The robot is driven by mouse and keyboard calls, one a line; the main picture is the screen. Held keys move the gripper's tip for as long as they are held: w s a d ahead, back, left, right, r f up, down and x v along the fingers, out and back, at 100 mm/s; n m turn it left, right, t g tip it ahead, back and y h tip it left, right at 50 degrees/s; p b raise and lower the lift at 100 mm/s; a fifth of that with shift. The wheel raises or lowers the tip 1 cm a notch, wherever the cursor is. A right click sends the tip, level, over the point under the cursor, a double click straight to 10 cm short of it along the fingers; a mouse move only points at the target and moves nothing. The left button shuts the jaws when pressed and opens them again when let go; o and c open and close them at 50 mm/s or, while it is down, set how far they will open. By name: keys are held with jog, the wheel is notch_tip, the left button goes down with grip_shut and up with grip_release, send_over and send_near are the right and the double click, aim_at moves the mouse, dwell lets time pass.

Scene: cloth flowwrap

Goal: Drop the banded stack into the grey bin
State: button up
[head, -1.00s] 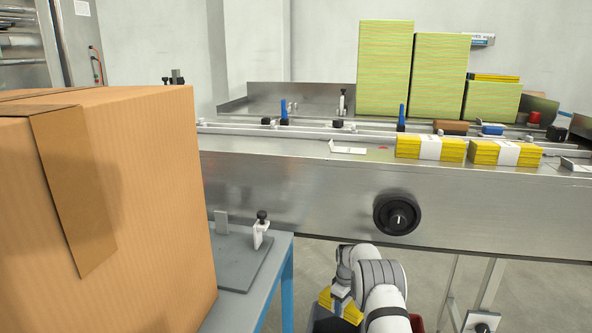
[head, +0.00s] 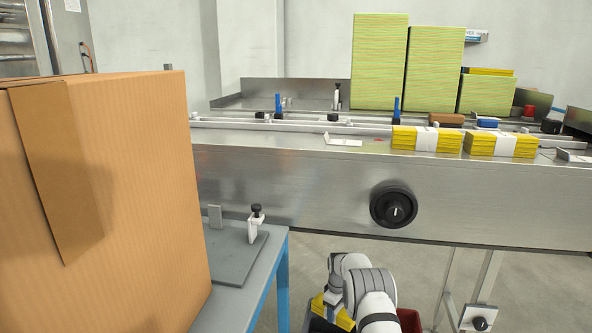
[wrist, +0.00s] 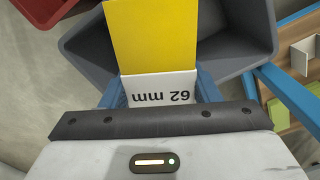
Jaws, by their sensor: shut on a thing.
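The banded stack is a yellow block with a white band printed "62 mm" (wrist: 161,88). In the wrist view its yellow end (wrist: 152,38) points away from me, over the grey bin (wrist: 232,44). My gripper (wrist: 160,90) is shut on the stack, with a blue finger on each side of the white band. In the head view the held stack (head: 319,304) shows low in the centre, partly behind my arm. The grey bin (head: 318,325) shows there only as a dark piece at the bottom edge. How high the stack is above the bin is hard to tell.
A red bin (head: 409,320) stands right of the grey bin. A large cardboard box (head: 110,200) and a blue-legged table (head: 277,270) are at left. The steel conveyor (head: 290,185) crosses behind, with two other banded stacks (head: 426,139) (head: 500,145) on it.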

jog(key=o, duration=1)
jog(key=shift+o, duration=0.2)
